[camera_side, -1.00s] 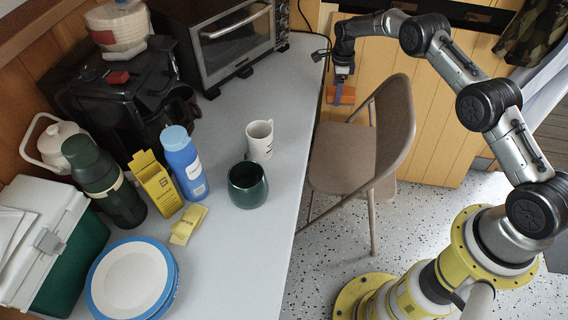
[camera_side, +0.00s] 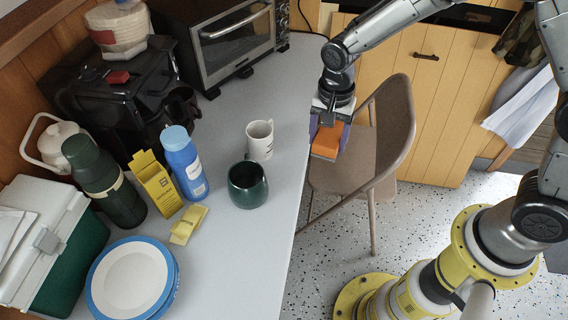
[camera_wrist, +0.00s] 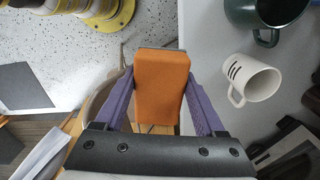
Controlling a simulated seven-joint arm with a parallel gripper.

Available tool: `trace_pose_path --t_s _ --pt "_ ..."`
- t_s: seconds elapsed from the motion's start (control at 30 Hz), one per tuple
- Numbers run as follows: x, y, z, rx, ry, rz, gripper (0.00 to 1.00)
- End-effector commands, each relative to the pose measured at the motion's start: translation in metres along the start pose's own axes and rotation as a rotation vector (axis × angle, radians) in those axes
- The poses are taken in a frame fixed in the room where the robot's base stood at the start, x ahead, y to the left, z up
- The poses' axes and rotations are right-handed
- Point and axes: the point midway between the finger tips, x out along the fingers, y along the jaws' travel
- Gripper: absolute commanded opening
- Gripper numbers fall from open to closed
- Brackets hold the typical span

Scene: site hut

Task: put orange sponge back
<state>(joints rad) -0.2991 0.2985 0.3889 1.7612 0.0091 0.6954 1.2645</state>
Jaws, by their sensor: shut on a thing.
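The orange sponge (camera_side: 326,141) is between the purple fingers of my gripper (camera_side: 327,132), near the right edge of the counter in the side view. In the wrist view the sponge (camera_wrist: 162,86) fills the space between the two fingers of my gripper (camera_wrist: 160,100), which are shut on it. It is held in the air, with the counter edge just beside it. Its far end is clear of the fingers. Whether it is over the counter or just off its edge is hard to tell.
A white mug (camera_side: 260,140) and a dark green mug (camera_side: 247,186) stand on the counter (camera_side: 235,260). A blue bottle (camera_side: 184,163), yellow box (camera_side: 155,182) and stacked plates (camera_side: 132,279) are further left. A folding chair (camera_side: 385,140) stands right of the counter.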

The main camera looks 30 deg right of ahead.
Motion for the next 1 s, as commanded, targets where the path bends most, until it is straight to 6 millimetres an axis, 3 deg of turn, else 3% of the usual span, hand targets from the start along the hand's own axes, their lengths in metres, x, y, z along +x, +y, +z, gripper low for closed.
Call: trace_pose_path --t_s 0.1,0.33,0.77,1.0 --pt "-0.008 0.018 0.024 -0.107 0.001 -0.001 0.2" --pt "-0.009 0.026 0.038 -0.189 0.0 0.002 0.2" --pt "0.029 -0.057 0.02 -0.189 0.0 0.001 0.2" --pt "0.068 -0.088 0.012 -0.188 0.0 0.002 0.2"
